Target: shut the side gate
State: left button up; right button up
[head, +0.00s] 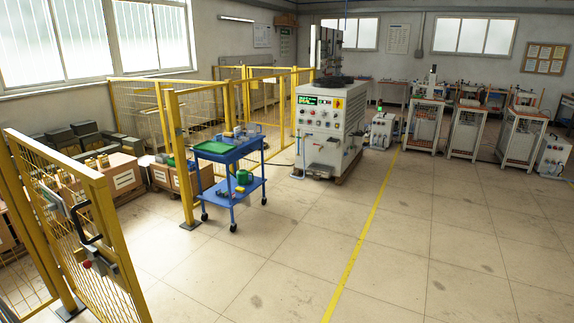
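The side gate (107,214) is a yellow-framed wire-mesh panel in the left foreground of the head view. It stands open, swung out toward me, with its free edge nearest me. A dark handle (88,212) and a grey-and-red latch part (97,262) are on that free edge. A wide gap lies between the gate and the yellow fence post (176,140) by the blue cart. The gate's lower end is cut off by the picture's bottom edge. Neither of my grippers is in view.
A blue cart (231,203) with a green tray stands beside the far post. The induction heater cabinet (325,128) is behind it. Boxes (122,178) sit inside the fence. The floor (270,270) in front is clear, crossed by a yellow line (362,235).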

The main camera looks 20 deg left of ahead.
aim_at(94, 184)
jog(key=i+u, duration=0.25)
jog(key=i, duration=0.2)
jog(key=i+l+u, duration=0.1)
jog(key=i+u, duration=0.15)
jog(key=i, duration=0.2)
jog(key=i+l+u, duration=0.2)
jog(key=i, duration=0.2)
jog(key=i+u, duration=0.2)
jog(key=u, duration=0.3)
jog(key=i+u, duration=0.25)
jog(key=u, duration=0.25)
jog(key=i+l+u, duration=0.1)
jog(key=u, duration=0.35)
jog(key=i+l+u, duration=0.25)
jog(key=u, duration=0.25)
jog(key=i+j, duration=0.15)
jog(key=j, duration=0.2)
jog(key=i+j, duration=0.15)
jog(key=j, duration=0.2)
